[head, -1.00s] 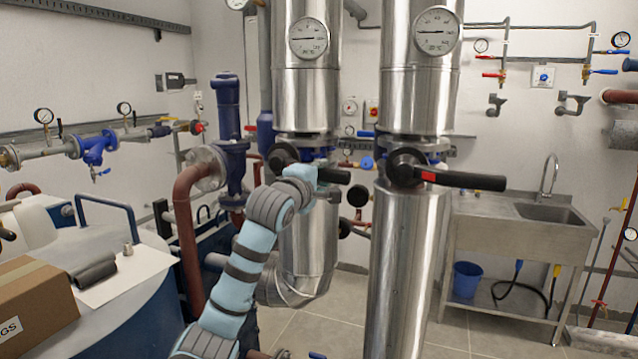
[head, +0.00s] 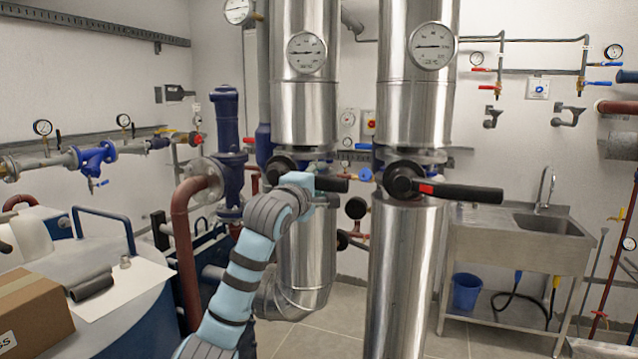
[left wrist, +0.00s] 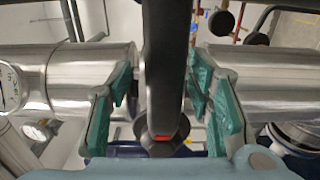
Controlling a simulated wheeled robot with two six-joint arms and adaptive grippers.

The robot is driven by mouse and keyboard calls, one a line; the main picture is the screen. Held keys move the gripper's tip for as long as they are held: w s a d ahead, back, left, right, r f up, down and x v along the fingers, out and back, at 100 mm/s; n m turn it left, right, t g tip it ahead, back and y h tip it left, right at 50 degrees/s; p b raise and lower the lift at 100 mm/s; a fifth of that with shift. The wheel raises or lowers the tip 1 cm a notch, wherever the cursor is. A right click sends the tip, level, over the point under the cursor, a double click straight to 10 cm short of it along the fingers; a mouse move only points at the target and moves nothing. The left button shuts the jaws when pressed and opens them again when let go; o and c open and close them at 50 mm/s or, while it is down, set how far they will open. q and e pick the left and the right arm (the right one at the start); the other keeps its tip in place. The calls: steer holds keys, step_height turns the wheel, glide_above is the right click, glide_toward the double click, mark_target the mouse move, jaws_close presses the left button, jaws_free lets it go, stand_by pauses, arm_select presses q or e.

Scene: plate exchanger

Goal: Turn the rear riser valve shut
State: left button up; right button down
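The rear riser (head: 304,115) is the steel-clad pipe on the left in the head view. Its valve has a black lever (head: 332,184) pointing right, level across the pipe. My left gripper (head: 312,190) is at this lever, its fingers largely hidden by my wrist. In the left wrist view, the black lever (left wrist: 165,70) with a red mark runs between the teal fingers (left wrist: 163,98). The fingers stand apart on either side, with narrow gaps showing; contact cannot be told. My right gripper is in no view.
The front riser (head: 405,270) stands close to the right, with its own black lever (head: 460,192) pointing right. A flanged blue pipe (head: 229,155) stands left of the rear riser. A steel sink (head: 530,235) is at the far right.

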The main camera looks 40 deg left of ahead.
arm_select(q)
steer(key=v, duration=1.2)
